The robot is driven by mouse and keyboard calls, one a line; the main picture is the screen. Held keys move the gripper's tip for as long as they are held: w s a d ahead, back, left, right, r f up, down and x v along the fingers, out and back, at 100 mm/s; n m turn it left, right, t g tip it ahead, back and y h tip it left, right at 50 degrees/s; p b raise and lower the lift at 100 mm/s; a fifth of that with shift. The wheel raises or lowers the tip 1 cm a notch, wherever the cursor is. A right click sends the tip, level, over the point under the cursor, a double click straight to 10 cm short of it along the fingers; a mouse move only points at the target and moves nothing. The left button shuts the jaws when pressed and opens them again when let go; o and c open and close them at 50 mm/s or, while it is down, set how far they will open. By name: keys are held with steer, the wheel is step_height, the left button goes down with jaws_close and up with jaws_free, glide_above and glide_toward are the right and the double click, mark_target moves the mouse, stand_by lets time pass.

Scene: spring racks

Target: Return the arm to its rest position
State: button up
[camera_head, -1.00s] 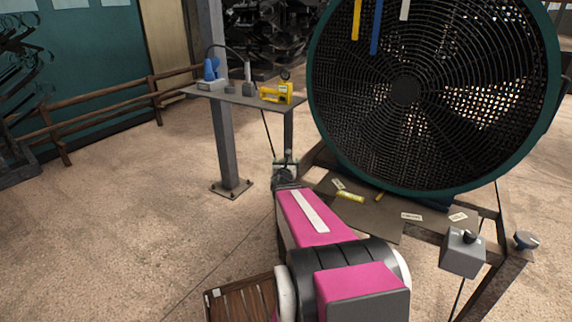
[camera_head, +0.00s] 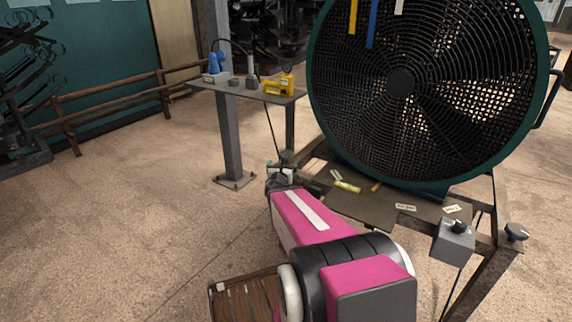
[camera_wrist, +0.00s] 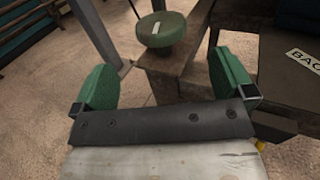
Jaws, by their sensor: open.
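My arm, pink and black, reaches forward from the bottom of the head view toward the front of the fan stand. My gripper shows in the wrist view (camera_wrist: 166,88), with its two green-padded fingers wide apart and nothing between them. Beyond the fingers is a round green-topped object (camera_wrist: 160,32) with a white mark, on a brown support. It is apart from the fingers.
A large fan (camera_head: 400,82) stands on a metal frame with a shelf (camera_head: 365,208) holding labels and a yellow-green item. A grey control box (camera_head: 453,243) is at right. A small table (camera_head: 240,92) on a post holds tools. A wooden crate (camera_head: 222,290) is below. Left floor is clear.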

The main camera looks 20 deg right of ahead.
steer(key=shift+s+a, duration=0.15)
steer(key=shift+s, duration=0.15)
steer(key=s+d+f+m+g+h, duration=0.1)
steer(key=s+f+m+g, duration=0.4)
steer(key=m, duration=0.6)
steer(key=s+f+m+g, duration=0.1)
steer(key=s+m+g, duration=0.4)
steer(key=m, duration=0.6)
steer(key=s+a+f+m+g+y, duration=0.2)
steer(key=a+m+g+y, duration=0.1)
steer(key=a, duration=0.4)
steer(key=s+a+f+m+g+y, duration=0.2)
steer(key=a+m+g+y, duration=0.1)
steer(key=a+m+y, duration=0.2)
steer(key=a+y, duration=0.1)
steer(key=a, duration=0.1)
steer(key=shift+s+a+f+m, duration=0.15)
steer(key=shift+a+m, duration=0.15)
steer(key=shift+m, duration=0.1)
